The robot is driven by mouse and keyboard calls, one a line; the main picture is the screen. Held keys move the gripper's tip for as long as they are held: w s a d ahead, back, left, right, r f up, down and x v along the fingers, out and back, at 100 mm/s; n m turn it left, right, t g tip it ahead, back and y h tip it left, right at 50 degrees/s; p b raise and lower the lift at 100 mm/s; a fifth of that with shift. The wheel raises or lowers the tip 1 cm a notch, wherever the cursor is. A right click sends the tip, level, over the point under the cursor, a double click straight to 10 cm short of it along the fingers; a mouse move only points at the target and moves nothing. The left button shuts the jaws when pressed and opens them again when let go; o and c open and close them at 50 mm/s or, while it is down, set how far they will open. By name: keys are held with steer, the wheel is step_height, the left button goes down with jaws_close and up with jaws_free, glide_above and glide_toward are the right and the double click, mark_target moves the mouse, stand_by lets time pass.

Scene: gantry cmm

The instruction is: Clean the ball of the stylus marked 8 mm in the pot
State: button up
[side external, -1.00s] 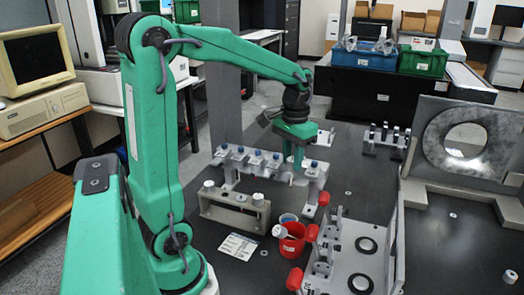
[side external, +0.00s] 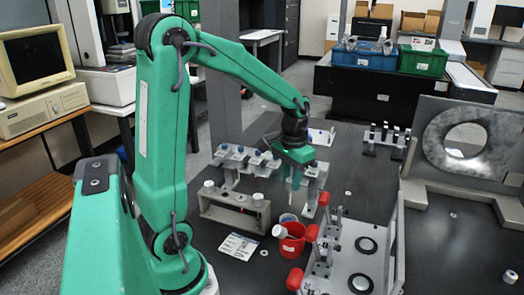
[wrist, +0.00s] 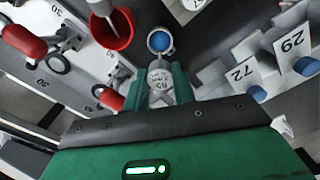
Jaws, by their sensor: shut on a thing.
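My gripper (side external: 293,183) points down in front of the stylus rack (side external: 226,181). The stylus ball is hidden below the holder. A small grey-rimmed pot with blue inside (wrist: 160,40) lies just beyond the fingers in the wrist view. In the side view, this pot (side external: 288,217) stands behind the red cup and below the gripper, apart from it.
The red cup (side external: 292,243) holds a white stick. A grey block (side external: 235,212), a fixture plate with red clamps (side external: 365,245) and a white card (side external: 239,246) surround the pot.

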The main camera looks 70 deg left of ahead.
steer(key=shift+f, duration=2.9)
steer(key=shift+f, duration=0.3)
steer(key=shift+n, duration=2.9)
steer(key=m, duration=0.5)
steer(key=shift+m, duration=0.4)
steer(key=m, duration=0.5)
steer(key=shift+m, duration=0.4)
